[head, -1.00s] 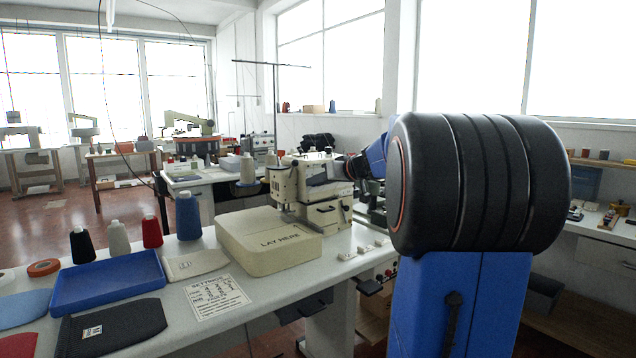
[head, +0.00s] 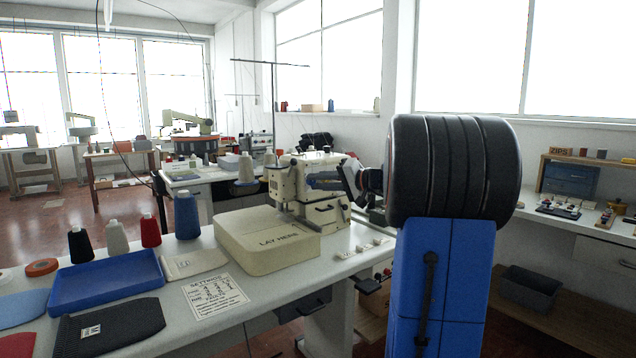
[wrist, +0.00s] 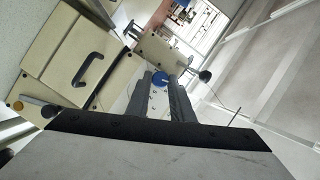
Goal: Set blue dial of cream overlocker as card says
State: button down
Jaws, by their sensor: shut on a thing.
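The cream overlocker (head: 300,187) stands on the table beyond the "LAY HERE" platform in the head view. Its blue dial (wrist: 159,78) shows in the wrist view on a cream face with small dark marks beside it. My gripper (wrist: 163,84) is shut on the blue dial, one grey finger on each side. In the head view the fingertips and the dial cannot be made out. The settings card (head: 216,296) lies flat on the table; its heading reads "SETTINGS", but its rows are too small to read surely.
The cream "LAY HERE" platform (head: 262,242) stands left of the overlocker. A blue tray (head: 107,281), dark folded fabric (head: 108,326) and several thread cones stand further left. A side bench (head: 600,218) runs along the right wall.

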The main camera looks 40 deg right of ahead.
jog(key=m, duration=0.2)
jog(key=m+t+y, duration=0.1)
jog(key=m, duration=0.1)
jog(key=shift+f, duration=0.3)
jog(key=m+t, duration=0.1)
jog(key=m, duration=0.1)
jog(key=m+t, duration=0.1)
jog(key=m, duration=0.1)
jog(key=shift+f+m, duration=0.2)
jog(key=shift+m, duration=0.1)
jog(key=m+t, duration=0.1)
jog(key=m, duration=0.1)
jog(key=m+t+h, duration=0.1)
jog(key=m, duration=0.2)
jog(key=shift+a+f, duration=0.15)
jog(key=shift+a+f+m+t+h, duration=0.1)
jog(key=shift+m+t+h, duration=0.45)
jog(key=shift+m, duration=1.05)
jog(key=shift+a+f+m+t+h, duration=0.1)
jog(key=shift+m+t+h, duration=0.4)
jog(key=shift+m, duration=1.1)
jog(key=shift+h, duration=0.35)
jog(key=c, duration=1.6)
grip_release()
jog(key=shift+r, duration=0.1)
jog(key=shift+o, duration=0.2)
jog(key=shift+s, duration=0.15)
jog(key=v, duration=1.7)
jog(key=shift+d, duration=0.2)
